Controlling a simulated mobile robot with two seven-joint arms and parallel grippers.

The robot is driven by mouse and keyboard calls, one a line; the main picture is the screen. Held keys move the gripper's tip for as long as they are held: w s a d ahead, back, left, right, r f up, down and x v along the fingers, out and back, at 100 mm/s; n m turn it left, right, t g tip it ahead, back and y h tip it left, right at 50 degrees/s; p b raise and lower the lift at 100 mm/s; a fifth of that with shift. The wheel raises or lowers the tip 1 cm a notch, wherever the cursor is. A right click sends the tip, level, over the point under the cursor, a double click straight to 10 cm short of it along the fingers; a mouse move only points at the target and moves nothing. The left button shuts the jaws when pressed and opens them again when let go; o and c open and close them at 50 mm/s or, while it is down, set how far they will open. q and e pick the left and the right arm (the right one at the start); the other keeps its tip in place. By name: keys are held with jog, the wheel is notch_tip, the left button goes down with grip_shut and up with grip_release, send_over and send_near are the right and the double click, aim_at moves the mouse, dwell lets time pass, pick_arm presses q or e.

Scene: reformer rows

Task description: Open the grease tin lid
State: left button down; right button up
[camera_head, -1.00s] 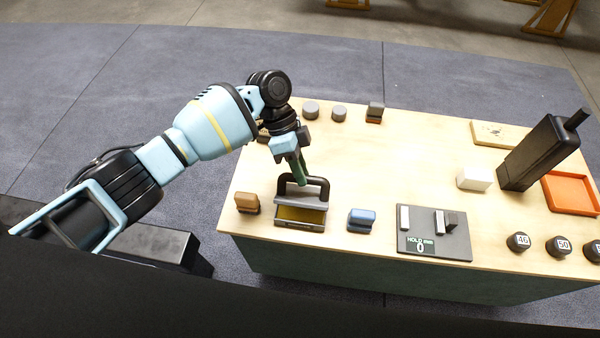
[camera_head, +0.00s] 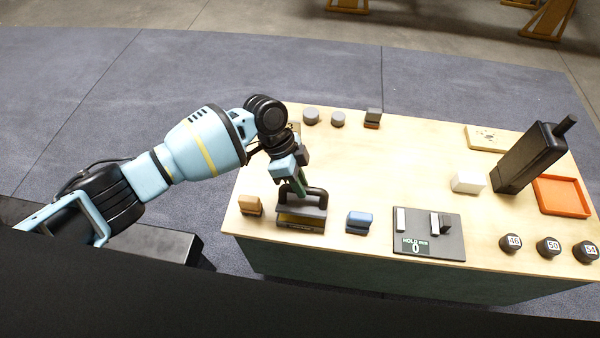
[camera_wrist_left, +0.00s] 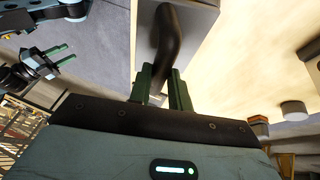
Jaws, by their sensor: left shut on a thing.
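The grease tin (camera_head: 300,226) is a low dark box near the front left of the table. Its grey lid (camera_head: 313,212) carries a black arched handle (camera_head: 318,194) and is tilted, with a narrow yellow strip showing under its front edge. My left gripper (camera_head: 298,189) is shut on the handle from above. In the left wrist view, its green fingers (camera_wrist_left: 160,92) are at the black handle (camera_wrist_left: 170,45), with the grey lid behind. My right gripper (camera_wrist_left: 62,56) shows in the left wrist view, with its green fingers apart and empty; it is outside the head view.
A brown block (camera_head: 251,205) stands left of the tin and a blue block (camera_head: 360,221) right of it. A gauge plate (camera_head: 428,246) lies farther right. A white block (camera_head: 468,182), black device (camera_head: 524,160) and orange tray (camera_head: 566,196) are at right. The table's middle is clear.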

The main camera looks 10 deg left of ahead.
aim_at(304, 206)
pick_arm(q)
jog(key=shift+s+a+t+p, duration=0.1)
jog(key=shift+s+t+p, duration=0.4)
jog(key=shift+s+t, duration=0.15)
jog(key=shift+s+f+m+t+p, duration=0.3)
jog(key=shift+s+f+t, duration=0.15)
jog(key=shift+t, duration=0.2)
jog(key=shift+s+f+t, duration=0.3)
jog(key=shift+s+t, duration=0.05)
jog(key=shift+t, duration=0.15)
jog(key=shift+s+f+t, duration=0.2)
jog(key=shift+f+t, duration=0.05)
jog(key=shift+t, duration=0.05)
pick_arm(e)
jog(key=r, duration=0.2)
jog(key=shift+w+d+r, duration=0.1)
jog(key=shift+w+r, duration=0.15)
jog(key=shift+r, duration=0.05)
pick_arm(q)
jog(key=c, duration=1.3)
grip_release()
pick_arm(e)
jog(key=shift+w+r, duration=0.1)
jog(key=shift+w, duration=0.3)
jog(key=shift+t, duration=0.3)
